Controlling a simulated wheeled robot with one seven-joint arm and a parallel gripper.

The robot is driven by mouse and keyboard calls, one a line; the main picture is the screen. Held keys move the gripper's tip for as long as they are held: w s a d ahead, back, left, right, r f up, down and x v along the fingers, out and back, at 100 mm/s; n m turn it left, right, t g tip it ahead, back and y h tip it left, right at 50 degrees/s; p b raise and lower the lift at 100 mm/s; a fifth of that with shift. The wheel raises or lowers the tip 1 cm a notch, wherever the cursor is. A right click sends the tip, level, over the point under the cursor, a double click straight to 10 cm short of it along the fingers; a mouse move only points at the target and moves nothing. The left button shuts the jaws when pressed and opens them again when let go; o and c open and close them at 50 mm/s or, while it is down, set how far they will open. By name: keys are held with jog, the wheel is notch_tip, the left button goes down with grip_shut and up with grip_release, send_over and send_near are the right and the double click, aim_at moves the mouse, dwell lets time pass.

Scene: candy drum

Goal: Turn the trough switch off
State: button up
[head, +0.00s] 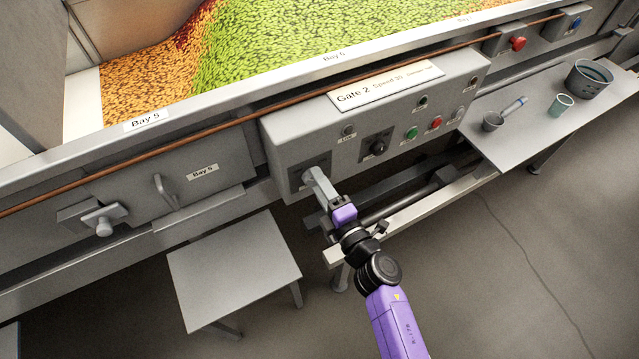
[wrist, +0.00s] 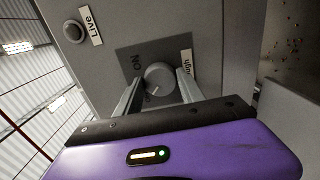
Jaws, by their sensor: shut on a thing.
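The trough switch is a round grey knob (wrist: 158,78) on a dark plate, which shows at the lower left of the grey Gate 2 control box (head: 410,108) in the head view. In the wrist view an "ON" mark stands upper left of the knob and a label ending in "ough" to its right. A short pale line on the knob points down-left, away from "ON". My gripper (head: 316,180) reaches the box from below, its two fingers one on each side of the knob, shut on it. The fingers hide part of the knob's lower edge and plate.
A black rotary knob (head: 376,146), a green button (head: 411,133) and a red button (head: 436,123) sit right of the switch. A grey stool (head: 235,265) stands lower left. A side table (head: 535,135) with cups and a pot is at right.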

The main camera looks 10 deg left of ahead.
jog(key=shift+f, duration=0.1)
jog(key=o, duration=1.4)
jog(key=shift+c, duration=0.2)
jog(key=shift+s, duration=0.1)
jog(key=p+v, duration=0.1)
jog(key=v, duration=0.6)
jog(key=shift+s+d, duration=0.25)
jog(key=shift+s, duration=0.05)
